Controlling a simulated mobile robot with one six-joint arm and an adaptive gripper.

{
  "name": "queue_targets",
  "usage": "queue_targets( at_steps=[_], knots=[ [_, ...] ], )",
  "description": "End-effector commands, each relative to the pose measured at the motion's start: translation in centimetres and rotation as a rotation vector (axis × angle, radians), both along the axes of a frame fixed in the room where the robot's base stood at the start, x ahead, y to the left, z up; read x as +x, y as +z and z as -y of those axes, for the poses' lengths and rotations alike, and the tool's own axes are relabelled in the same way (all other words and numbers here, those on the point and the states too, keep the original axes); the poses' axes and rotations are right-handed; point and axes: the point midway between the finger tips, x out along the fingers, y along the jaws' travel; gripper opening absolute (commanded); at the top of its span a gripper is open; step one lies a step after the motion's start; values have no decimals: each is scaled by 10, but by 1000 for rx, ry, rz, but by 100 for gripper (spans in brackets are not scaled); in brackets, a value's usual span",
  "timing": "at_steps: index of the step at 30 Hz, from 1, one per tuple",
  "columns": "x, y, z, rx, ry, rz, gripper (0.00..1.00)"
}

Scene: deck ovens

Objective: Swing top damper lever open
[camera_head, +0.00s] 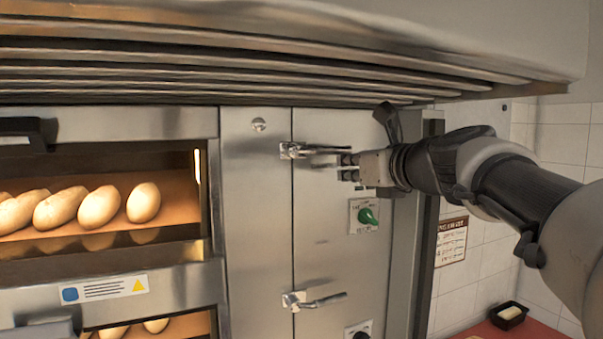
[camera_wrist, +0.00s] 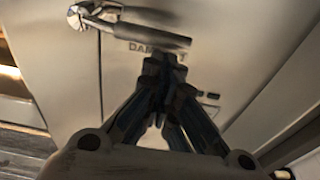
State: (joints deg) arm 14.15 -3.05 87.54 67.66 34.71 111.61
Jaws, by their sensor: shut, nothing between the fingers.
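The top damper lever (camera_head: 312,151) is a metal handle on the upper part of the oven's steel side panel, lying roughly level and pointing right from its pivot. In the wrist view the lever (camera_wrist: 150,34) crosses above the fingertips, with a partly covered "DAMP" label just below it. My gripper (camera_head: 348,167) is shut and empty, at the lever's right end. In the wrist view my gripper (camera_wrist: 160,75) has its fingertips together just below the lever. I cannot tell whether they touch it.
A lower, similar lever (camera_head: 314,301) sits further down the panel. A green knob (camera_head: 368,215) is between them. Bread loaves (camera_head: 98,207) lie in the lit oven at left. A slatted metal hood (camera_head: 300,65) overhangs closely above my arm. A small black tray (camera_head: 508,315) stands on the red counter.

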Motion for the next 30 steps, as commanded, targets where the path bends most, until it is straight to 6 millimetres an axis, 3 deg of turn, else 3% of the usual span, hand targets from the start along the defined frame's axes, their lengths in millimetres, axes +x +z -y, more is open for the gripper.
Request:
queue_targets(
  at_steps=[30],
  knots=[
    [1, 10, 3, -99, -1, 30, 0]
  ],
)
